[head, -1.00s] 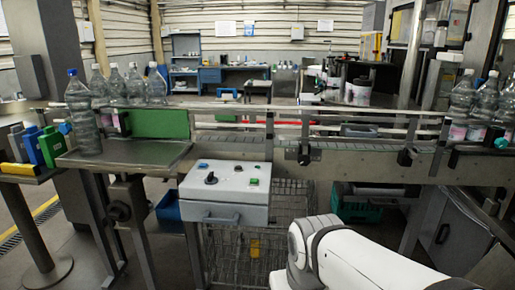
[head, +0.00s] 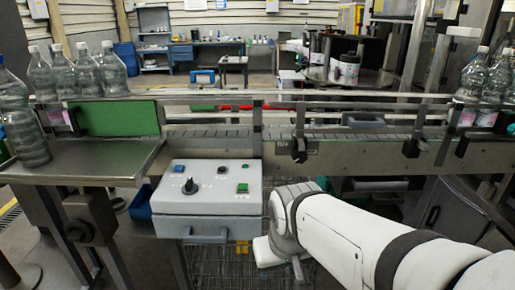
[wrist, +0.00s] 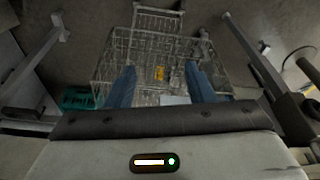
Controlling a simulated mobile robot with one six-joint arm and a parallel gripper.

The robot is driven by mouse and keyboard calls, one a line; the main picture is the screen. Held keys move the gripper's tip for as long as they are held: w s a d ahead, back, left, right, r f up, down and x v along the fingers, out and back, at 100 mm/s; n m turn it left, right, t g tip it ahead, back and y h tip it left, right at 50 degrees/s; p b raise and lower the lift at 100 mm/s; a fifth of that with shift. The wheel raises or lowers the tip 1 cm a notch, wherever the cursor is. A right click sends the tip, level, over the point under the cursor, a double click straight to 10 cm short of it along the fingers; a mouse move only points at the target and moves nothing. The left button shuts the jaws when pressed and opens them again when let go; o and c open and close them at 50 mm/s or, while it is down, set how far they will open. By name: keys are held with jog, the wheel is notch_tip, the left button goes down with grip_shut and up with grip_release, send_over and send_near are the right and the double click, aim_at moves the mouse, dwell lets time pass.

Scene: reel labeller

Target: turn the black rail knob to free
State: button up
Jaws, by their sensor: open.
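A grey control box (head: 208,203) with a black selector and buttons stands left of my arm. The conveyor guide rail (head: 340,107) runs across above the knobs. Clear bottles (head: 88,72) stand at the left and more bottles (head: 472,75) at the right. A green plate (head: 118,118) stands by the left bottles.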

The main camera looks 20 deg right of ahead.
jog(key=o, duration=0.3)
jog(key=w+d+f+m+t+b, duration=0.1)
jog(key=w+d+m+t+b, duration=0.1)
jog(key=w, duration=0.8)
jog(key=shift+d+f+m+t+h, duration=0.15)
jog(key=shift+d+m+t+h, duration=0.3)
jog(key=shift+d+t, duration=0.5)
jog(key=m+t+h+b, duration=0.4)
jog(key=m+t, duration=0.4)
jog(key=t, duration=0.3)
send_near(300, 158)
jog(key=x, duration=0.3)
jog(key=p+x, duration=0.1)
jog(key=x, duration=0.6)
jog(key=shift+w+d, duration=0.1)
jog(key=shift+w, duration=0.05)
jog(key=shift+c, duration=0.4)
jog(key=c, duration=0.9)
